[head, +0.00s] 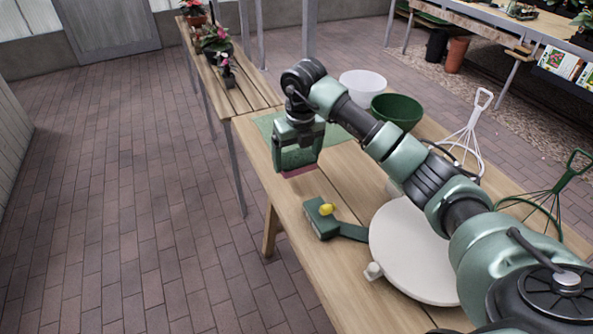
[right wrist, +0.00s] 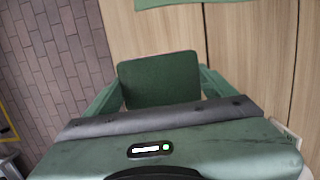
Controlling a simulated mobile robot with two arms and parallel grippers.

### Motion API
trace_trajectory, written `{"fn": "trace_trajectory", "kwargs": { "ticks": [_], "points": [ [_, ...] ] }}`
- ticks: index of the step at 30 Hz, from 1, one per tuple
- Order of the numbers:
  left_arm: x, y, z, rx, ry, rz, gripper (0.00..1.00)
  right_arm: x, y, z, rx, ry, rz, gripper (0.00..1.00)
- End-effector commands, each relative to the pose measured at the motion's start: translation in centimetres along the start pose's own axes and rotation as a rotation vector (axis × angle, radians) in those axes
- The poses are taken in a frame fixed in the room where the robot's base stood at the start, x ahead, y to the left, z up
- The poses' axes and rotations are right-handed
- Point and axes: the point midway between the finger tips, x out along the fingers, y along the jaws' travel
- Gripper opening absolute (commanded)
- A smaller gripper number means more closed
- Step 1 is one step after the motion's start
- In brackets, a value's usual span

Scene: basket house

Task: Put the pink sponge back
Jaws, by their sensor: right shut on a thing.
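My right gripper (head: 297,160) hangs over the wooden table near its left edge, pointing down. It is shut on the pink sponge (head: 298,172), whose pink lower edge shows below the fingers in the head view. In the right wrist view a dark green pad, seemingly the sponge's top face (right wrist: 158,78), sits between the two fingers of the gripper (right wrist: 160,90). The gap between sponge and tabletop is hard to judge. A flat green mat (head: 265,123) lies on the table behind the gripper, partly hidden by it. My left gripper is not in view.
A green tool with a yellow piece (head: 321,222) lies in front of the gripper.

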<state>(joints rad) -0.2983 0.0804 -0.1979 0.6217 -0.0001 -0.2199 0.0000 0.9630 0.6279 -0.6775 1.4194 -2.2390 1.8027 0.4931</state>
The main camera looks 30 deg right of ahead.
Motion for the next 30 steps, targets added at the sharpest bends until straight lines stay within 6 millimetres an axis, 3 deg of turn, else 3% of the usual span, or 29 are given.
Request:
{"fn": "trace_trajectory", "kwargs": {
  "ticks": [5,13,24,25,26,27,30],
  "points": [
    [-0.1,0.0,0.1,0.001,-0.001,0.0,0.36,1.2,0.1,-0.1,0.0,0.0,0.002,0.53],
    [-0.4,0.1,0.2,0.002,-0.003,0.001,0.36,4.8,0.1,-0.8,0.0,0.002,0.001,0.53],
    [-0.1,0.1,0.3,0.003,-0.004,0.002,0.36,5.3,0.0,-0.8,-0.001,-0.001,0.001,0.53],
    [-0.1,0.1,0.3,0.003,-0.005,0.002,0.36,5.3,0.0,-0.8,-0.001,-0.001,0.001,0.88],
    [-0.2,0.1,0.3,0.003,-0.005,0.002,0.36,5.3,0.1,-0.8,-0.001,-0.001,0.001,0.96],
    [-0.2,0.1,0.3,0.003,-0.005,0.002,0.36,5.2,0.0,-0.8,-0.001,-0.001,0.001,1.0],
    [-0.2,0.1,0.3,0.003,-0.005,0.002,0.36,5.2,0.0,-0.8,-0.001,-0.001,0.001,1.0]
  ]
}}
